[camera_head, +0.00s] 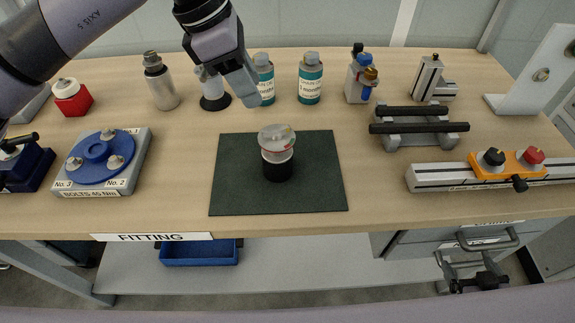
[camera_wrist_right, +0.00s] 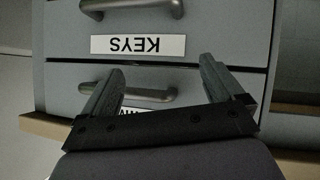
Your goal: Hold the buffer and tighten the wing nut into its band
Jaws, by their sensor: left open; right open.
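The buffer (camera_head: 277,158) stands upright on the dark green mat (camera_head: 237,193) in the middle of the bench. It has a black lower body, a pale band around its middle and a grey cap. My right gripper (camera_wrist_right: 158,92) shows in the right wrist view, open and empty, in front of grey drawers.
A blue flange fixture (camera_head: 98,152) stands left of the mat. Teal bottles (camera_head: 310,80) stand behind it. A grey rail with an orange block (camera_head: 508,163) and a stand with black bars (camera_head: 413,127) lie to the right. A drawer labelled KEYS (camera_wrist_right: 205,47) is shut. The mat around the buffer is clear.

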